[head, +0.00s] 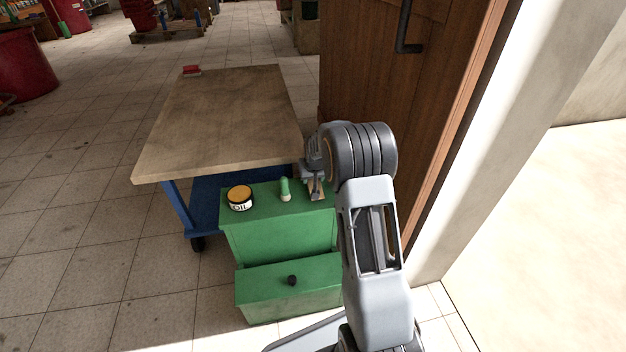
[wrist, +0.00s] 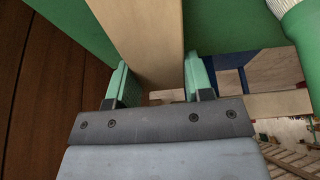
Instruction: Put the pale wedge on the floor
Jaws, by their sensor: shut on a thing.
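The pale wedge (wrist: 148,35) is a light wooden piece between the green fingertips of my gripper (wrist: 160,84) in the wrist view. My gripper is shut on it. In the head view my gripper (head: 314,182) is over the back right of the green cabinet top (head: 262,208), and a small bit of the wedge (head: 317,194) shows beneath it. I cannot tell whether the wedge touches the cabinet top. The tiled floor (head: 120,270) is open to the left of the cabinet.
A wood-topped cart (head: 220,120) stands behind. A brown wooden door (head: 400,100) is close on the right.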

